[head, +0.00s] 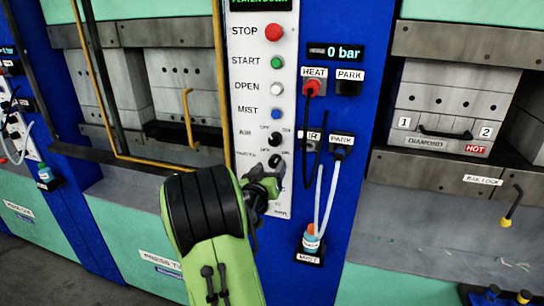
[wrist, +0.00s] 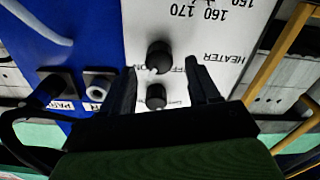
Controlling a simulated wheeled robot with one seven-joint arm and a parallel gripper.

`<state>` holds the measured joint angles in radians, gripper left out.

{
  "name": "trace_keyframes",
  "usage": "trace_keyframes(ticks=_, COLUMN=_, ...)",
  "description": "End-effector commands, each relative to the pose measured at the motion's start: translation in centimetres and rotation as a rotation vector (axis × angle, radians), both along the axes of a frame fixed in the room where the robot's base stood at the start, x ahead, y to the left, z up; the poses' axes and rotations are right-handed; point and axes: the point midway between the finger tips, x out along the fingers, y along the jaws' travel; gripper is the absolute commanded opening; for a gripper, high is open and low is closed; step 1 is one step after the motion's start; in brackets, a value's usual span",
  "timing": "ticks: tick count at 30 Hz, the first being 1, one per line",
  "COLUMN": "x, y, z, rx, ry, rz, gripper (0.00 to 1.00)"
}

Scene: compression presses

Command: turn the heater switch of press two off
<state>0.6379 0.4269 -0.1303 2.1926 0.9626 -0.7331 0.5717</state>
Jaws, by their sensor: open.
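The white control panel (head: 262,60) of the press marked "PRESS T…" carries two black knobs near its bottom. The heater switch (wrist: 160,55) is a round black knob beside the upside-down HEATER label in the wrist view. A pale mark on it points to the lower left, beside small lettering. It also shows in the head view (head: 274,160), just above my gripper. My gripper (wrist: 162,68) is open, its fingers on either side of the heater switch, with visible gaps; whether they touch it I cannot tell. In the head view my gripper (head: 266,186) partly covers the panel's lower part.
A second black knob (wrist: 156,96) sits close to the heater switch, between my fingers' bases in the picture. The HEAT plug (head: 312,87) and PARK sockets with hanging cables are right of the panel. A mist bottle (head: 311,238) stands below them. A yellow frame bar (head: 220,80) runs along the panel's left.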

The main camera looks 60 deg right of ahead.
Motion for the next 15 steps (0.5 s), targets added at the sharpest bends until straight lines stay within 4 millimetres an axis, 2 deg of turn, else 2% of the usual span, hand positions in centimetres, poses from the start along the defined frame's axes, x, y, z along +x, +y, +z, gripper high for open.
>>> trace_keyframes(ticks=3, x=0.2, y=-1.9, z=0.2, rx=0.001, ry=0.0, rz=-0.003, gripper=0.6)
trace_keyframes(ticks=6, x=0.4, y=-2.6, z=0.1, rx=0.0, ry=0.0, rz=-0.001, gripper=0.6)
trace_keyframes(ticks=13, x=0.5, y=-2.7, z=-0.1, rx=0.001, ry=0.0, rz=0.001, gripper=0.6)
trace_keyframes(ticks=14, x=0.5, y=-2.7, z=-0.1, rx=0.001, ry=0.0, rz=0.001, gripper=0.59)
trace_keyframes(ticks=15, x=0.5, y=-2.7, z=-0.1, rx=0.001, ry=0.001, rz=0.0, gripper=0.53)
